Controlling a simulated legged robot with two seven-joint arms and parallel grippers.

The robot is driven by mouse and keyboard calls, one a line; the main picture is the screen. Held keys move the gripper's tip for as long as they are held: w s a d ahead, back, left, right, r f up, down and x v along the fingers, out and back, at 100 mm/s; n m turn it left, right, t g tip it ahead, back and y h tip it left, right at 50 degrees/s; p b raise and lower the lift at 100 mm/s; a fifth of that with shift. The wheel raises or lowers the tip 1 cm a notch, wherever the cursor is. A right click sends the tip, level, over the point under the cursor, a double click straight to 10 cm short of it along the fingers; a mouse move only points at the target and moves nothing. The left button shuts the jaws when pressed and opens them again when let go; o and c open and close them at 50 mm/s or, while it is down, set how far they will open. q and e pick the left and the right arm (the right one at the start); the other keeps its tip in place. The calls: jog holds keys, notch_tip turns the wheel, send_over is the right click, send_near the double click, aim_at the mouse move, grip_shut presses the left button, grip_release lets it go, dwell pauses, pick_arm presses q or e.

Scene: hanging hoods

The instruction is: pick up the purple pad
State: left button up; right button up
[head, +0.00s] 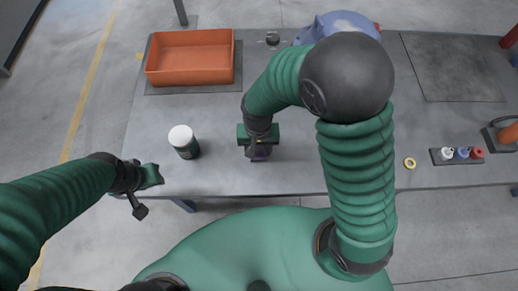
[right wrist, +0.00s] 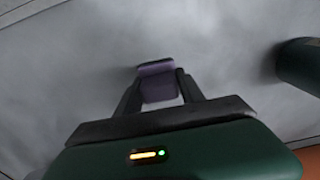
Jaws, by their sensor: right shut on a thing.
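The purple pad (right wrist: 158,82) shows in the right wrist view between the two dark fingers of my right gripper (right wrist: 160,88), which is shut on it. In the head view the right gripper (head: 259,151) is over the grey table, and a small bit of the purple pad (head: 261,154) shows below it. I cannot tell whether the pad touches the table. My left gripper (head: 142,194) is at the table's front left edge, away from the pad. Whether its jaws are open is not clear.
A white-lidded dark green jar (head: 184,142) stands left of the right gripper. An orange tray (head: 190,57) is at the back left. A blue object (head: 340,24) is at the back. A yellow ring (head: 409,163) and a rack of small bottles (head: 457,155) are at right.

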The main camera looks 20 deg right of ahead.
jog(key=shift+a, duration=0.4)
jog(key=c, duration=0.3)
jog(key=shift+d+r, duration=0.15)
jog(key=shift+d, duration=0.35)
jog(key=shift+d+r, duration=0.15)
jog(key=shift+r, duration=0.2)
jog(key=r, duration=0.2)
jog(key=shift+w+a+r, duration=0.3)
jog(key=shift+a+r, duration=0.05)
jog(key=w+a, duration=0.2)
jog(key=w, duration=0.2)
jog(key=w+a, duration=0.2)
jog(key=w, duration=0.2)
jog(key=w+a+r, duration=0.1)
jog(key=w+a, duration=0.1)
jog(key=w, duration=0.2)
jog(key=shift+w+a, duration=0.25)
jog(key=shift+a, duration=0.15)
jog(key=shift+w+a+r, duration=0.2)
jog(key=shift+w+a, duration=0.2)
jog(key=shift+w, duration=0.1)
